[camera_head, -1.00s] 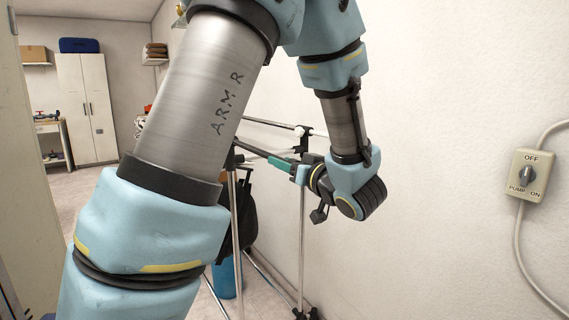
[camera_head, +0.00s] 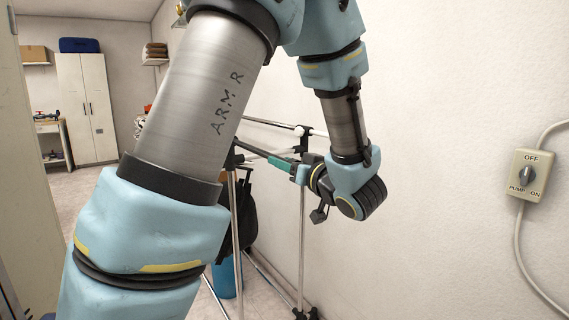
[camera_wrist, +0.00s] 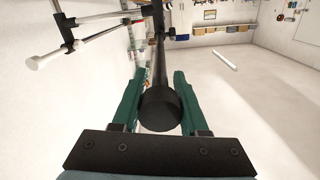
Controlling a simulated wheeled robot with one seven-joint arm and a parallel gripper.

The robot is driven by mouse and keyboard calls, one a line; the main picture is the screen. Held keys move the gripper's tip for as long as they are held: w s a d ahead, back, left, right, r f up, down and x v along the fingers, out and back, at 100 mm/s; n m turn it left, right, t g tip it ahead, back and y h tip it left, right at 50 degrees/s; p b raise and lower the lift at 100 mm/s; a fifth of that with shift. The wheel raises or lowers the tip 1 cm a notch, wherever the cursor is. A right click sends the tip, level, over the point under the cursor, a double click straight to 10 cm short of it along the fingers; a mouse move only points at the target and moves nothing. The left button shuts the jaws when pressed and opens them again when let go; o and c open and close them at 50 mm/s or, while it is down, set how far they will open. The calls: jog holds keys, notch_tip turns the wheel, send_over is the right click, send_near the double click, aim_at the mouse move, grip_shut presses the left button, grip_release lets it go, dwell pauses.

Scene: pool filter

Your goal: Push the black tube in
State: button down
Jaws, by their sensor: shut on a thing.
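The black tube (camera_wrist: 158,62) runs away from me between my gripper's teal fingers in the wrist view. Its wide round black end (camera_wrist: 160,108) is nearest the camera. Its far part reaches the black fittings of the metal rack; whether it sits inside one I cannot tell. In the head view the tube (camera_head: 252,150) slants down to the right into my gripper (camera_head: 282,164), beside the rack. My gripper is shut on the tube. The exact contact is hidden behind the round end.
The metal rack (camera_head: 302,235) stands close to the right wall, with a white-capped bar (camera_wrist: 50,58) to the left of the tube. A pump switch (camera_head: 527,175) is on the wall. A black bag and a blue bin (camera_head: 226,278) are behind the rack.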

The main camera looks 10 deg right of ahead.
aim_at(264, 154)
jog(key=shift+w, duration=0.1)
dwell(0.4)
jog(key=x, duration=2)
jog(key=shift+w+a, duration=0.1)
jog(key=shift+a, duration=0.05)
jog(key=c, duration=0.8)
grip_release()
jog(key=shift+o, duration=0.2)
jog(key=b+v, duration=0.3)
jog(key=v, duration=0.8)
